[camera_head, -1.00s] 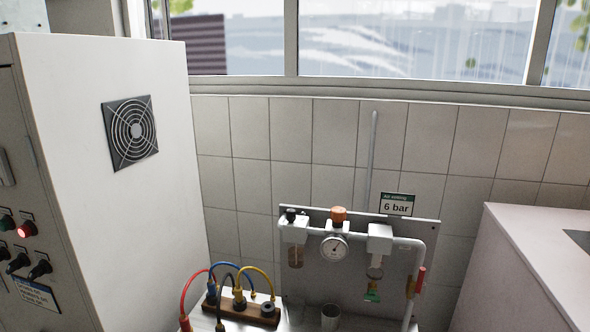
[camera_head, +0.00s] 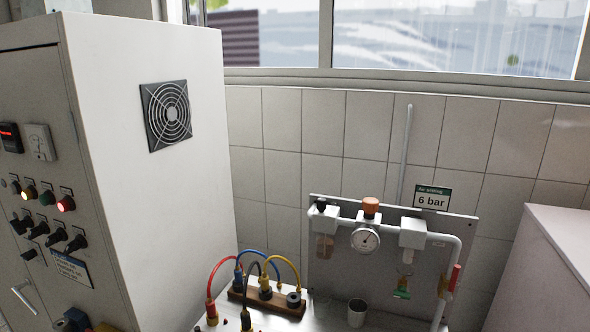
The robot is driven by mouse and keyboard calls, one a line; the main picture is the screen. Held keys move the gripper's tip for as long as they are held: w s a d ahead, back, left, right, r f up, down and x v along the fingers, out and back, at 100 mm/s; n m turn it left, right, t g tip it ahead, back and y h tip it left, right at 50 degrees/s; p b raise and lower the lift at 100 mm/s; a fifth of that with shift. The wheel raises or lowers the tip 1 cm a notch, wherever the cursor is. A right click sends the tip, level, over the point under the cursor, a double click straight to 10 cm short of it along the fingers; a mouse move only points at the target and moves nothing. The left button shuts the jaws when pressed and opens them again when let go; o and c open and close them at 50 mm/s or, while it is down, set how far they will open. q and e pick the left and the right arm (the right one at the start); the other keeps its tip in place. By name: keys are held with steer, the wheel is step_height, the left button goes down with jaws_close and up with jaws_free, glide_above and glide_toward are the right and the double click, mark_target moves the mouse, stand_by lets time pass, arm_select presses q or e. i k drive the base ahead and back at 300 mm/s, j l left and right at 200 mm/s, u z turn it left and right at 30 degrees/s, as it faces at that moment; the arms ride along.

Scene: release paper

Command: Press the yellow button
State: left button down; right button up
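The yellow button (camera_head: 29,192) is a small round amber button on the front panel of the grey control cabinet (camera_head: 178,205) at the left. It sits in a row with a dark green button (camera_head: 47,198) and a lit red button (camera_head: 66,204) to its right. A small dark round part is just left of it. The panel is seen at a steep angle. Neither of my grippers is in view.
Black rotary switches (camera_head: 57,237) sit below the buttons, with a blue-and-white label (camera_head: 70,268). A wooden block (camera_head: 268,303) with coloured cables stands right of the cabinet. An air-regulator panel (camera_head: 330,265) stands behind the work surface.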

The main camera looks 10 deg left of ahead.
mark_target(27, 194)
steer(key=u, duration=1.55)
